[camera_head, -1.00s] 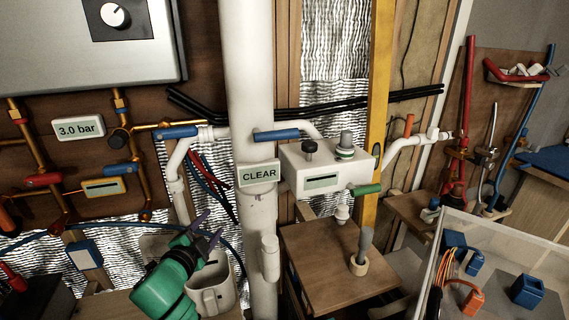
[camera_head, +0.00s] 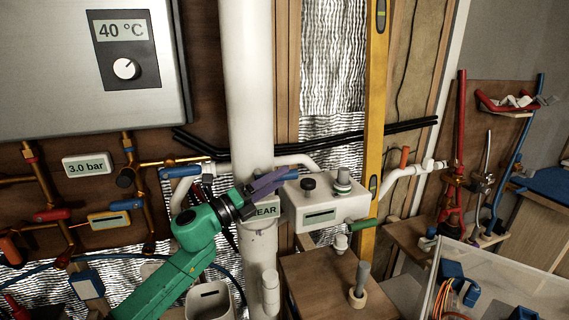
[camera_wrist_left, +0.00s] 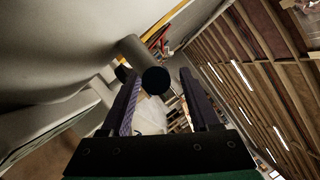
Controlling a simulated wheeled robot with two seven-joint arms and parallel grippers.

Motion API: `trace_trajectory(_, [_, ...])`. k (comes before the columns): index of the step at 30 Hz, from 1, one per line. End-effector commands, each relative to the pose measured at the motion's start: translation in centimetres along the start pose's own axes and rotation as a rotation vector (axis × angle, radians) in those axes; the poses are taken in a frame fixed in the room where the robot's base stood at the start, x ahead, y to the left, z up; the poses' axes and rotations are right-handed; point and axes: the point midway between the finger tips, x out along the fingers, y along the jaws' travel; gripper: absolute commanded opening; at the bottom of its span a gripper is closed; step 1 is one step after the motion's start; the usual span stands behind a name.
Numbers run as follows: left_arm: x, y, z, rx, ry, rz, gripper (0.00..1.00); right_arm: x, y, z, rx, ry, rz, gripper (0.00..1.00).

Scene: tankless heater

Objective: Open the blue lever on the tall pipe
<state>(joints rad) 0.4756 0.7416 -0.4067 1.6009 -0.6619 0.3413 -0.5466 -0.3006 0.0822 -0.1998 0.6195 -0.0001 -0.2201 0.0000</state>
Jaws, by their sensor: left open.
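The tall white pipe (camera_head: 248,90) stands upright in the middle of the head view. Its blue lever (camera_head: 288,177) lies roughly level and is partly hidden behind my left gripper (camera_head: 272,182). In the left wrist view, a dark round end (camera_wrist_left: 156,81), probably the lever's, shows between the open fingers (camera_wrist_left: 160,92). I cannot tell whether either finger touches it. My right gripper is not in view.
A white box (camera_head: 322,205) with knobs and a green lever (camera_head: 362,225) is close right of the gripper. Another blue lever (camera_head: 181,172) is to the left. A yellow level (camera_head: 376,100) stands behind.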

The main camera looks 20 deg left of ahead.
Motion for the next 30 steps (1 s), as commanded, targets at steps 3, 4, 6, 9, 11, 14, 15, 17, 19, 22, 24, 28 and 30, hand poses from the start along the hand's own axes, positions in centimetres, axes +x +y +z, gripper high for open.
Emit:
trace_trajectory(3, [2.0, -0.2, 0.3, -0.003, -0.003, -0.001, 0.62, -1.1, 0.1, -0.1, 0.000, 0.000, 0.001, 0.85])
trace_trajectory(4, [2.3, -0.2, 0.2, -0.003, -0.002, -0.002, 0.62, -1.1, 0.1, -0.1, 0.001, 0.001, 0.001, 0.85])
trace_trajectory(6, [2.6, 0.0, 0.1, -0.002, -0.001, 0.000, 0.62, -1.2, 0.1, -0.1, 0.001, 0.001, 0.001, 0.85])
trace_trajectory(9, [2.7, 0.1, 0.0, -0.002, -0.001, 0.000, 0.62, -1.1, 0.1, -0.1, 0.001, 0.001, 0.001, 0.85])
trace_trajectory(11, [2.7, 0.1, 0.0, -0.002, -0.001, 0.000, 0.62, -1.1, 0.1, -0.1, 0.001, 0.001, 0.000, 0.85])
trace_trajectory(14, [2.7, 0.1, 0.0, -0.002, -0.001, 0.000, 0.50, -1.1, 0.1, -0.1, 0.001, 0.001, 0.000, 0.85])
trace_trajectory(15, [2.7, 0.1, 0.0, -0.002, -0.001, 0.000, 0.35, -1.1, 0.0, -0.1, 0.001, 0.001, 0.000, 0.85])
trace_trajectory(17, [2.7, 0.1, 0.0, -0.002, -0.001, 0.000, 0.12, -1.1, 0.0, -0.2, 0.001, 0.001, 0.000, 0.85])
trace_trajectory(19, [2.7, 0.1, 0.0, -0.002, -0.001, 0.000, 0.00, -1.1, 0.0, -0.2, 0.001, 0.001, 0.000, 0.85])
trace_trajectory(22, [2.6, 0.1, 0.0, -0.002, -0.001, 0.000, 0.00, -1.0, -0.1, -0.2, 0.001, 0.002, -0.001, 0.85])
trace_trajectory(24, [2.6, 0.1, 0.0, -0.002, -0.001, 0.000, 0.00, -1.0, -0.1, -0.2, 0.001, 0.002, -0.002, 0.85])
trace_trajectory(28, [2.6, 0.1, 0.0, -0.002, -0.001, 0.000, 0.00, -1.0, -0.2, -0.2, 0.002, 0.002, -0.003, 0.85])
trace_trajectory(30, [2.6, 0.1, 0.0, -0.003, -0.001, 0.000, 0.00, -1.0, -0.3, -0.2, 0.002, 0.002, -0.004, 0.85])
